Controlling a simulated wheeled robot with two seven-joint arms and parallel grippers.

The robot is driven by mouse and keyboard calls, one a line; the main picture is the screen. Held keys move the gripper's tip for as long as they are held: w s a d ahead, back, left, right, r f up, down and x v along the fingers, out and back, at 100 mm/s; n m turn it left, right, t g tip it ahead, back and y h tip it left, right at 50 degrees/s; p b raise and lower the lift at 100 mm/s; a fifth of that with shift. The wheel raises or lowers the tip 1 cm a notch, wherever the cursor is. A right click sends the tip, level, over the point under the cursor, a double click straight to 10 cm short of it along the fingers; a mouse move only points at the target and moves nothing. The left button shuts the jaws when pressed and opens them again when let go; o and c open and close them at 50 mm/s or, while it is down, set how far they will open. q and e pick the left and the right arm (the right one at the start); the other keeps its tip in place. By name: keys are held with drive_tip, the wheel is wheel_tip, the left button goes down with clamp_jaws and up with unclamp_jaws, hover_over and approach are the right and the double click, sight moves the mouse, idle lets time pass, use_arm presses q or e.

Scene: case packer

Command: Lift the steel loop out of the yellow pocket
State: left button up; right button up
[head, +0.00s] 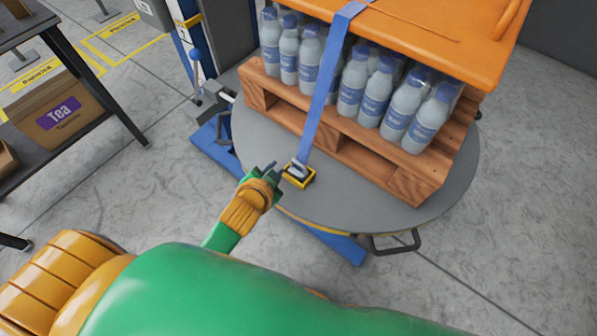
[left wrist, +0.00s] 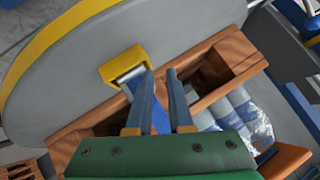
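The yellow pocket (head: 301,182) sits near the front edge of the round grey turntable; it also shows in the left wrist view (left wrist: 119,64). The steel loop (head: 297,169) sits in it, at the end of a blue strap (head: 328,84). In the left wrist view the loop (left wrist: 131,76) is partly visible at the pocket's mouth. My left gripper (head: 274,168) is just left of the pocket in the head view. Its two fingers (left wrist: 160,72) are parted and hold nothing; the strap shows partly behind one finger. My right gripper is not in view.
A wooden pallet (head: 355,157) with several shrink-wrapped bottles (head: 374,93) stands on the turntable (head: 455,165) under an orange cover (head: 440,35). The strap runs over this load. A black handle (head: 395,246) sticks out at the front. A shelf with a tea box (head: 58,118) stands left.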

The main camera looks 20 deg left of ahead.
use_arm(q)
drive_tip(key=w+d+r+m+t+h, duration=0.3)
drive_tip(key=w+d+r+m+t, duration=0.15)
drive_tip(key=r, duration=0.35)
drive_tip(key=w+d+r+m+t+h, duration=0.2)
drive_tip(key=w+d+r+m+t, duration=0.3)
drive_tip(key=r, duration=0.4)
drive_tip(key=s+d+r+m+g+h, duration=0.25)
drive_tip(key=d+m+h, duration=0.2)
drive_tip(key=m, duration=0.35)
drive_tip(key=s+d+r+m+g+h+b, duration=0.1)
drive_tip(key=s+d+r+m+g+h, duration=0.15)
drive_tip(key=m+h, duration=0.35)
drive_tip(key=s+d+r+m+g+h, duration=0.2)
drive_tip(key=d+m+g+h, duration=0.25)
drive_tip(key=m, duration=0.45)
drive_tip(key=m+g+y+b, duration=0.1)
drive_tip(key=m+g+y, duration=0.7)
drive_tip(key=m+y, duration=1.1)
hover_over(298, 162)
drive_tip(key=a, duration=0.1)
drive_tip(key=f, duration=1.9)
drive_tip(key=shift+s, duration=0.4)
drive_tip(key=shift+h, duration=0.3)
drive_tip(key=x, duration=0.6)
drive_tip(key=shift+s+d+f, duration=0.1)
drive_tip(key=shift+d+f, duration=0.1)
drive_tip(key=shift+d, duration=0.05)
clamp_jaws()
